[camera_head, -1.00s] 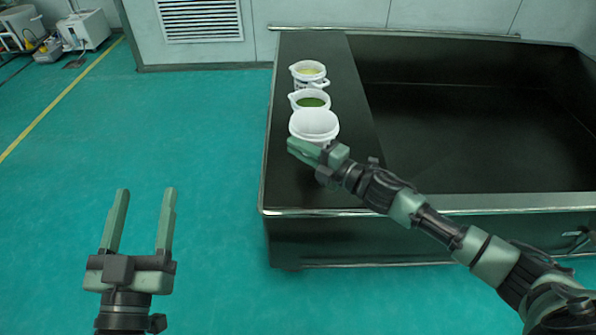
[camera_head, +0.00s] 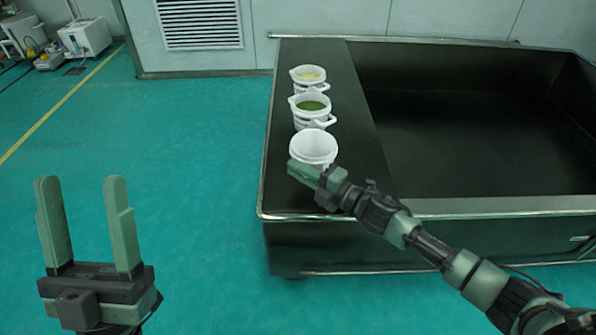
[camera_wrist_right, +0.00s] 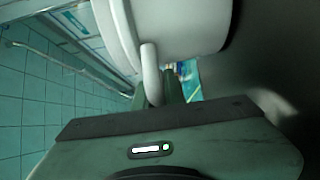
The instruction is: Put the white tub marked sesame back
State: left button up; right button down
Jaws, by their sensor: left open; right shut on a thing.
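A white tub (camera_head: 313,148) with an empty-looking inside is at the near end of the black ledge, upright. My right gripper (camera_head: 300,168) is shut on it at its near side. In the right wrist view the tub (camera_wrist_right: 190,25) fills the top, and its handle (camera_wrist_right: 151,75) is between the fingers. I cannot tell whether its base touches the ledge. No sesame mark is readable. My left gripper (camera_head: 82,185) is open and empty over the green floor, well left of the ledge.
A white tub with green contents (camera_head: 311,107) and one with pale yellow contents (camera_head: 309,78) stand behind on the black ledge (camera_head: 298,198). The dark basin (camera_head: 470,120) to the right looks empty. A metal rim edges the ledge.

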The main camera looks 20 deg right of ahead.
jog(key=c, duration=1.5)
grip_release()
jog(key=shift+f, duration=0.1)
